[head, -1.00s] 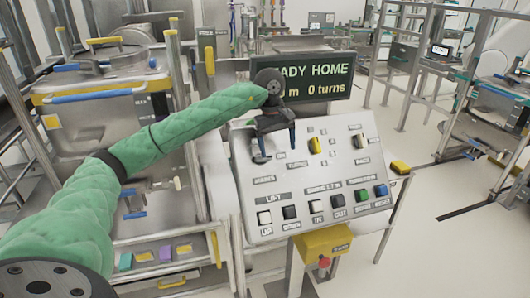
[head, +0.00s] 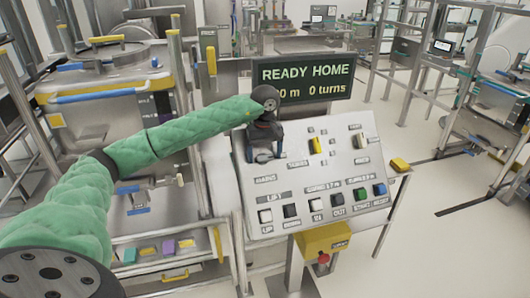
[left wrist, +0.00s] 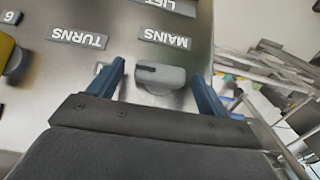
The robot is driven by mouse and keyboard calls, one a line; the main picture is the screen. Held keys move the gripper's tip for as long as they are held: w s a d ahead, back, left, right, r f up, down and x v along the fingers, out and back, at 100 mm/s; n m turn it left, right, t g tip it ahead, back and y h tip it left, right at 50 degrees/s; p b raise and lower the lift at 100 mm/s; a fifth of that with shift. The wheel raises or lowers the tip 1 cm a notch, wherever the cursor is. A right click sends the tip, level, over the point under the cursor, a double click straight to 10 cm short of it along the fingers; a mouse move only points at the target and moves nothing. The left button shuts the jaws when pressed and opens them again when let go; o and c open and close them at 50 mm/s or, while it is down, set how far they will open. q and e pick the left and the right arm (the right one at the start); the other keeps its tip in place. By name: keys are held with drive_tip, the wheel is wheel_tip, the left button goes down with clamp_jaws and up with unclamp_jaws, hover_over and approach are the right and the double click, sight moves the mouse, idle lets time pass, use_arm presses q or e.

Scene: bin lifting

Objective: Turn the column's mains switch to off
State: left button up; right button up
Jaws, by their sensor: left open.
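The mains switch (left wrist: 160,76) is a small grey knob with a dark mark, beside the MAINS label (left wrist: 165,38) on the column's sloped control panel (head: 350,183). In the left wrist view it sits between the two blue fingers of my left gripper (left wrist: 156,72), which is open. Gaps show on both sides of the knob, the right one wider, and neither finger clearly touches it. In the head view my left gripper (head: 264,157) is over the upper left of the panel and mostly hides the switch. My right gripper is not in view.
A yellow knob (head: 317,146) and a pale knob (head: 360,140) are on the same panel, with a row of push buttons along its lower part. The display (head: 305,80) behind reads READY HOME, 0 turns. A yellow box with a red button (head: 323,258) hangs below.

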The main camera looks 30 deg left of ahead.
use_arm(q)
drive_tip(key=shift+f, duration=0.3)
drive_tip(key=shift+c, duration=0.5)
drive_tip(key=c, duration=0.9)
